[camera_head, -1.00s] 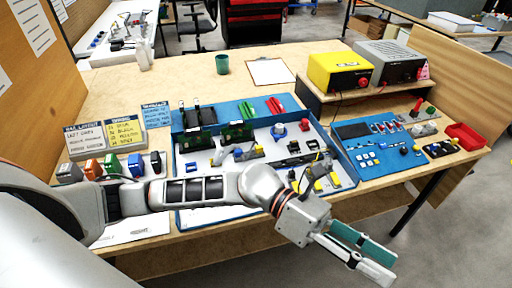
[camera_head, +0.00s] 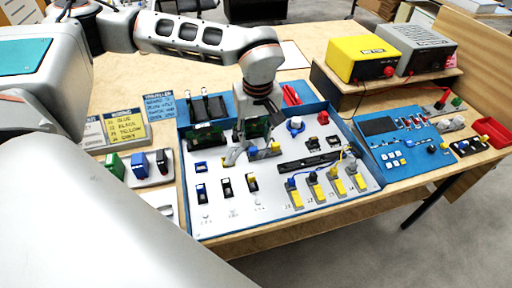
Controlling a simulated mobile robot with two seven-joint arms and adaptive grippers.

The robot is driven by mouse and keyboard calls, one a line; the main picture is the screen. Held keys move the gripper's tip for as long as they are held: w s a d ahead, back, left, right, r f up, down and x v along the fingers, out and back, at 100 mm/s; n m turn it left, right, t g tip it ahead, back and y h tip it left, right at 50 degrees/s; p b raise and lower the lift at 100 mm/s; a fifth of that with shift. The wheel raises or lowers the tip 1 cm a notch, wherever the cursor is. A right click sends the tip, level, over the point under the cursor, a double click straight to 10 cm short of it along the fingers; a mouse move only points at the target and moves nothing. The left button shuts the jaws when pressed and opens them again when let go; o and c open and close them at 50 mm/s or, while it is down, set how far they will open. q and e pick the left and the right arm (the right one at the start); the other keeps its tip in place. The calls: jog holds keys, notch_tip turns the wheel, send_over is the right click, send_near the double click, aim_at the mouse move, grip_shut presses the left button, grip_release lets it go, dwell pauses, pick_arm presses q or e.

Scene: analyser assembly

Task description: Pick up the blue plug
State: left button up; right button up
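A blue plug (camera_head: 291,184) with a blue cable sits at the leftmost of several yellow-marked sockets at the front right of the board. My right gripper is not in view.
The blue-rimmed board (camera_head: 187,205) carries black switches (camera_head: 226,187), a dark slotted bar (camera_head: 308,160) and a blue ring-like part (camera_head: 295,125). A blue control panel (camera_head: 397,172) is at right. The yellow power unit (camera_head: 362,58) stands behind. My arm covers the left front.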

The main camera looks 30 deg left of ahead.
aim_at(253, 149)
pick_arm(q)
jog(key=shift+w+a+f, duration=0.15)
jog(key=shift+a+f, duration=0.1)
jog(key=shift+f, duration=0.4)
jog(key=shift+w+a+f, duration=0.15)
jog(key=shift+a+f, duration=0.05)
jog(key=shift+f, duration=0.4)
jog(key=f, duration=0.1)
jog(key=f+b, duration=0.1)
jog(key=f, duration=0.1)
jog(key=w+f, duration=0.1)
jog(key=f, duration=0.1)
jog(key=shift+a, duration=0.4)
jog(key=shift+r, duration=0.1)
jog(key=c, duration=0.9)
